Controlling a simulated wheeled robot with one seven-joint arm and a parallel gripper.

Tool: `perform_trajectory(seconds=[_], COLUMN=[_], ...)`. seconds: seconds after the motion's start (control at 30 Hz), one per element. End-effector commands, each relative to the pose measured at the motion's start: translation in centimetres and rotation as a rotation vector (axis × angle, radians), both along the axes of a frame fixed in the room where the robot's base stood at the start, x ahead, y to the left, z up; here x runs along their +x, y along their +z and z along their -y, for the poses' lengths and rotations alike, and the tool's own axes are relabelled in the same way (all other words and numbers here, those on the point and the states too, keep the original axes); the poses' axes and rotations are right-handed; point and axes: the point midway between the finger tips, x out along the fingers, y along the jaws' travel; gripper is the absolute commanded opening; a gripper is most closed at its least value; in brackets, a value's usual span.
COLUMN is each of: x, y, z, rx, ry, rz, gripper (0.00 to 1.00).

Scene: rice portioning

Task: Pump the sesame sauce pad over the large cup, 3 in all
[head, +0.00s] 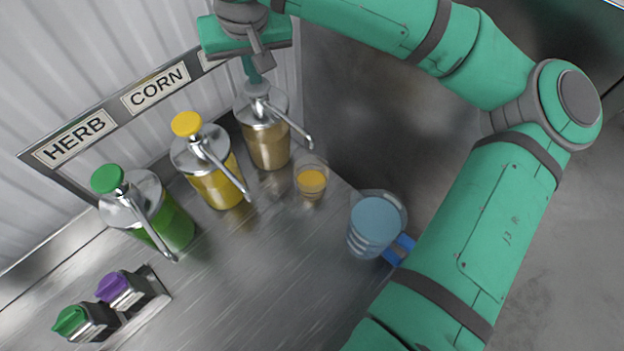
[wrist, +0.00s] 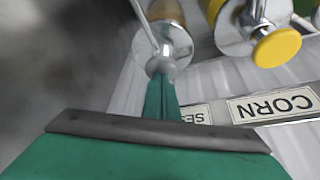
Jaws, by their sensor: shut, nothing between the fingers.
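The sesame dispenser (head: 268,143) is a clear jar of tan sauce with a steel lid, a grey pump pad (head: 258,89) and a long spout. The pad also shows in the wrist view (wrist: 160,67). My gripper (head: 253,76) is shut and empty, pointing down with its fingertips at the pad; they look in contact or very nearly so. It also shows in the wrist view (wrist: 163,82). A clear cup (head: 311,178) with orange-yellow sauce stands below the spout tip. A bigger bluish cup (head: 376,224) stands to the right, partly by my arm.
The corn dispenser (head: 213,178) with a yellow pad and the herb dispenser (head: 160,212) with a green pad stand to the left. Two small knobbed containers (head: 108,300) sit at lower left. A blue item (head: 399,249) shows beside my arm. The front counter is clear.

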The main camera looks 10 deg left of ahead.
Motion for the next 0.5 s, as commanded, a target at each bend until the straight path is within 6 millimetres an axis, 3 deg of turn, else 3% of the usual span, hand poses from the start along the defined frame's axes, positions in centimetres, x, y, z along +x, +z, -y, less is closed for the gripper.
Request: perform_trajectory(seconds=[0.5], x=[0.0], y=[2.5], z=[0.0], rx=[0.000], ry=[0.000], rz=[-0.001], gripper=[0.00])
